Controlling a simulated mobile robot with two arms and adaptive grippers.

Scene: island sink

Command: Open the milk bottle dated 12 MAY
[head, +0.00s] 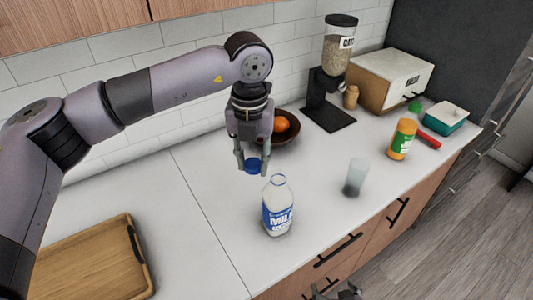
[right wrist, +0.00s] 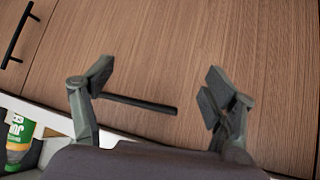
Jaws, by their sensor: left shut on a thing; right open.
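A milk bottle (head: 278,211) with a blue and white label stands upright on the white counter in the head view. Its neck is open, with no cap on it. The date on it is too small to read. My left gripper (head: 252,164) is shut on a blue cap (head: 253,166), held above and to the left of the bottle's mouth, apart from it. My right gripper (right wrist: 155,85) is open and empty in front of the wooden cabinet doors in the right wrist view. Its fingertips (head: 337,291) just show at the bottom edge of the head view.
A fruit bowl (head: 288,139), cereal dispenser (head: 334,75) and bread box (head: 393,82) stand behind. A wooden board (head: 75,268) lies at left. The counter (head: 190,235) left of the bottle is clear.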

